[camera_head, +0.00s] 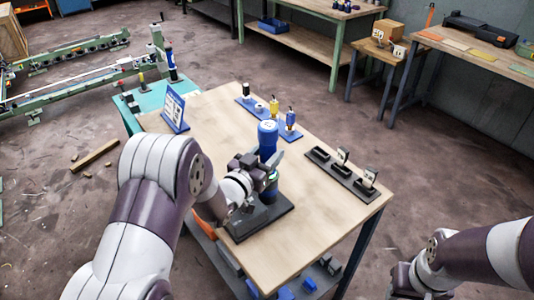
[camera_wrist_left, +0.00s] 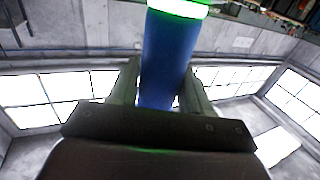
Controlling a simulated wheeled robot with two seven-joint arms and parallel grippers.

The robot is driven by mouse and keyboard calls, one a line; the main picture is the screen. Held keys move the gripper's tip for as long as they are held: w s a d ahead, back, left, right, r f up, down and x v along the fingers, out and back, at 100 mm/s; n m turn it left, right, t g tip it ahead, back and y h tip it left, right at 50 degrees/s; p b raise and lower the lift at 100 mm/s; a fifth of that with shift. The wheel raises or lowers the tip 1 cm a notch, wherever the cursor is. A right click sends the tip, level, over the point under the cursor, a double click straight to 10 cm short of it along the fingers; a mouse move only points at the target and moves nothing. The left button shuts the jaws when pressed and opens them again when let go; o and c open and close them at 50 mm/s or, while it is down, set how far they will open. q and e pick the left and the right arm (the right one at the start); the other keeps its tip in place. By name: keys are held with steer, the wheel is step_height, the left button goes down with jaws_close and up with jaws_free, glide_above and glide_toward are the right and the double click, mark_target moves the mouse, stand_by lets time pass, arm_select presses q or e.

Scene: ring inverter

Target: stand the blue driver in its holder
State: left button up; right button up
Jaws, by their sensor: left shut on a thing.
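The blue driver (camera_head: 267,133) is a thick upright blue cylinder above the near part of the wooden table. My left gripper (camera_head: 268,165) is shut around it, partly hiding its middle. In the left wrist view the driver (camera_wrist_left: 165,60) is a blue shaft between the two fingers (camera_wrist_left: 160,88), with a bright green ring at the picture's top. A flat black base (camera_head: 276,218), seemingly the holder, lies on the table below, partly hidden by my arm. The driver's lower end shows against the base; I cannot tell whether it is seated.
A blue rack (camera_head: 243,100) with several small items, one yellow and one blue, stands behind the driver. A black tray (camera_head: 340,178) with small parts lies to the right. A blue-framed panel (camera_head: 175,110) stands at the table's left edge. Bare wooden tabletop (camera_head: 310,225) shows between.

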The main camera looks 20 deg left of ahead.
arm_select(q)
steer(key=shift+f, duration=0.1)
steer(key=o, duration=1.2)
steer(key=shift+o, duration=0.5)
steer(key=shift+s+f, duration=0.1)
steer(key=shift+f, duration=0.05)
steer(key=s+a+g, duration=0.1)
steer(key=s, duration=0.2)
steer(key=s+a+f+g+y, duration=0.1)
steer(key=s+a, duration=0.1)
steer(key=s, duration=0.2)
steer(key=s+a+f+g+y+b, duration=0.1)
steer(key=s, duration=0.2)
steer(key=shift+s+a+n, duration=0.4)
steer(key=s+d+f+n+g+y+p, duration=0.1)
steer(key=s+g, duration=0.5)
steer(key=s, duration=0.1)
steer(key=s+d+f+n+g+y, duration=0.1)
steer(key=s+f+g+y, duration=0.1)
steer(key=s+g, duration=0.4)
steer(key=shift+s+d+f+g+p, duration=0.3)
steer(key=shift+s+d+p, duration=0.05)
steer(key=shift+s, duration=0.55)
